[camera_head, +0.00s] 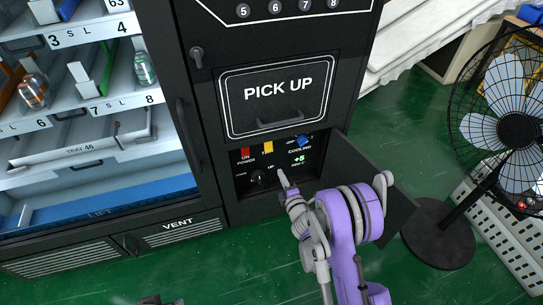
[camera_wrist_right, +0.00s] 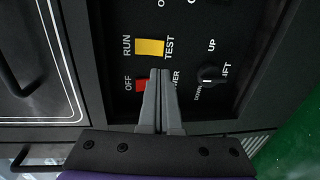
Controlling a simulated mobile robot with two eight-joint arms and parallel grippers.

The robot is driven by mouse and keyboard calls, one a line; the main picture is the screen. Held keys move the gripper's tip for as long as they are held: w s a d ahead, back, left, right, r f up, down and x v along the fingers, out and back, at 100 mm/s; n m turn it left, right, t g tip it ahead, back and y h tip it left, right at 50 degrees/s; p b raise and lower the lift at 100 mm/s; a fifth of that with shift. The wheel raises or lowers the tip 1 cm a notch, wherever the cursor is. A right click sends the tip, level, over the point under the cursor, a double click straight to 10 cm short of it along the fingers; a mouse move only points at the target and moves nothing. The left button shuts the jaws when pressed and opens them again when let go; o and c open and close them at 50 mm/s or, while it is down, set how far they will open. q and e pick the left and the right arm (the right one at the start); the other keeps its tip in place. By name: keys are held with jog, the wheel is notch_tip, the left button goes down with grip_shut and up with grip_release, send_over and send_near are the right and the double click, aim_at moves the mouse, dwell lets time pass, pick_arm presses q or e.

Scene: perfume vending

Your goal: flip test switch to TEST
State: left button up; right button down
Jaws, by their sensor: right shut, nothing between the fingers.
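The test switch is a yellow rocker (camera_head: 267,147) on the black control panel in the open bay under the PICK UP door. In the right wrist view the yellow switch (camera_wrist_right: 149,47) sits between the labels RUN and TEST; I cannot tell which side is pressed. My right gripper (camera_head: 282,174) is shut and empty in front of the panel, below the switch in the head view. In the right wrist view its closed fingertips (camera_wrist_right: 160,72) appear just below the yellow switch, partly covering the red power switch (camera_wrist_right: 141,86). Contact is not clear.
A blue cooling knob (camera_head: 305,141) is right of the yellow switch, and a black lift knob (camera_wrist_right: 208,76) is close by. The bay's open door (camera_head: 372,175) stands right of my right arm. A fan (camera_head: 515,130) stands further right. Green floor (camera_head: 240,260) lies in front.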

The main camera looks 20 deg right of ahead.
aim_at(269, 151)
jog(key=w, duration=0.4)
jog(key=w+f, duration=0.1)
jog(key=w, duration=0.7)
jog(key=shift+a+f+b, duration=0.2)
jog(key=shift+f+b, duration=0.15)
jog(key=shift+b, duration=0.05)
jog(key=shift+w+f, duration=0.15)
jog(key=shift+w, duration=0.15)
jog(key=shift+s, duration=0.1)
